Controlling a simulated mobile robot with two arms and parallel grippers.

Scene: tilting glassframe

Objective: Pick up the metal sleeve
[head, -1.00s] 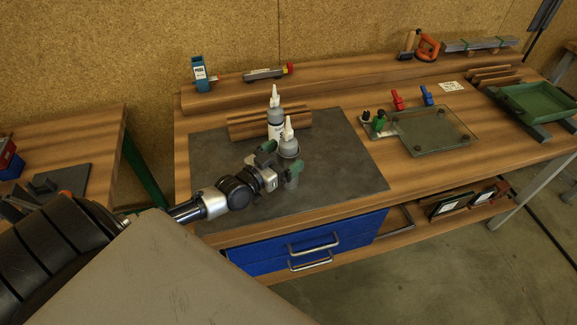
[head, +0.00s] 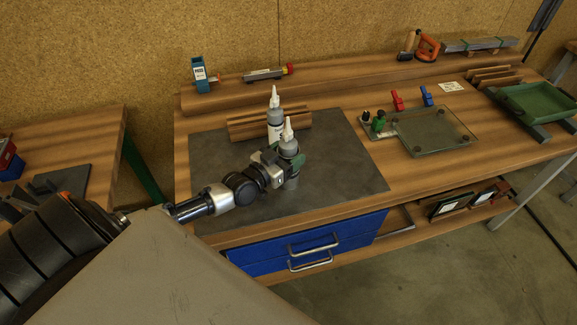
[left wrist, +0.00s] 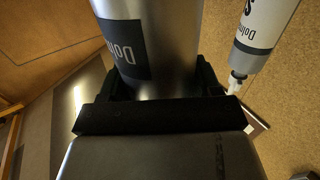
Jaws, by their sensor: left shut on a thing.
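My right gripper is not in view.
A similar white-nozzled bottle (head: 274,126) stands close behind, before a grooved wooden block (head: 240,128). A glass plate (head: 435,133) and red (head: 397,101) and blue (head: 427,97) clamps lie right. A green tray (head: 535,103) is at the far right. The mat's right side is clear.

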